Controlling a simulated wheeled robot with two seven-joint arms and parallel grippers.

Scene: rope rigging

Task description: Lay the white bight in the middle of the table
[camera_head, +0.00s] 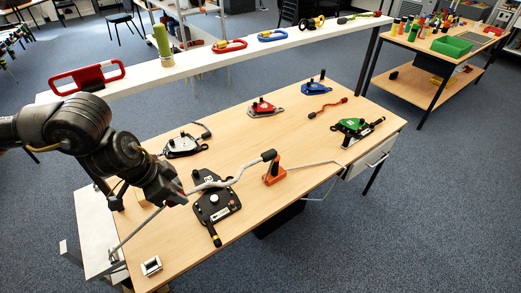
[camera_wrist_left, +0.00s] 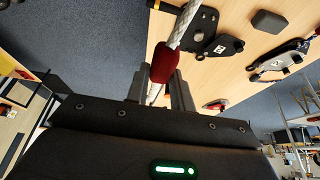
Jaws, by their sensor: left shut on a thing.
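A thinner grey-white line (camera_head: 134,231) slopes down from the gripper to the table's left edge. The wooden table (camera_head: 250,130) lies below. I cannot tell whether the rope touches the black device under it. My right gripper is not in view.
A black device with a handle (camera_head: 214,204) and an orange stand (camera_head: 274,173) stand near the rope. Grey (camera_head: 184,146), red (camera_head: 262,108), blue (camera_head: 315,87) and green (camera_head: 354,127) devices lie farther back. The table's centre has some bare wood. A white shelf (camera_head: 205,61) runs behind.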

